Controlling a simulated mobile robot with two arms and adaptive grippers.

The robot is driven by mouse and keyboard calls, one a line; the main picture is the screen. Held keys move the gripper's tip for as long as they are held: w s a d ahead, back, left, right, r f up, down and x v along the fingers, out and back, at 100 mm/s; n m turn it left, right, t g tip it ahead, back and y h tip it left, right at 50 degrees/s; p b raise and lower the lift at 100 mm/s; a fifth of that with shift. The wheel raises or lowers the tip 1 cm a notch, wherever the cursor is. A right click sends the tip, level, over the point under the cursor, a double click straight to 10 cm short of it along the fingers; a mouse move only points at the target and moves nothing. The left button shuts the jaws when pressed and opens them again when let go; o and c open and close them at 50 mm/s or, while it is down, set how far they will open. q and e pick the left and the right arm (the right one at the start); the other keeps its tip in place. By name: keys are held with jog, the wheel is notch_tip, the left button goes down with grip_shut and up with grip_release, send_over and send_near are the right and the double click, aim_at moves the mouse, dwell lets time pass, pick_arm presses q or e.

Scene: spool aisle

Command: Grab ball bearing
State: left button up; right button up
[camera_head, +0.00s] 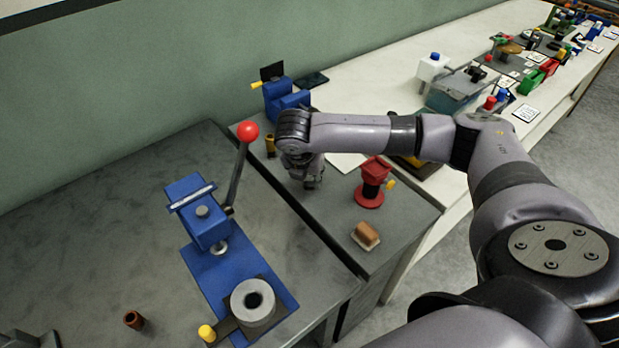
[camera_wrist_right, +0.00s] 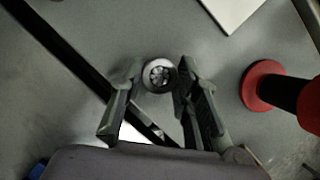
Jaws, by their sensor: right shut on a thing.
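The ball bearing (camera_wrist_right: 157,76) is a small round metal ring, seen in the right wrist view between the fingertips of my right gripper (camera_wrist_right: 160,88). The gripper is shut on it. In the head view my right gripper (camera_head: 308,182) points down over the grey bench top, and the bearing cannot be made out there. My left gripper is not in view.
A red stand (camera_head: 373,183) and a brown block (camera_head: 366,235) are right of the gripper. A blue press (camera_head: 208,235) with a red-knobbed lever (camera_head: 248,132) is to the left. A blue machine (camera_head: 284,97) stands behind. The dark left table has bare room.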

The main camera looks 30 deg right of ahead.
grip_shut()
jog(key=shift+r, duration=0.15)
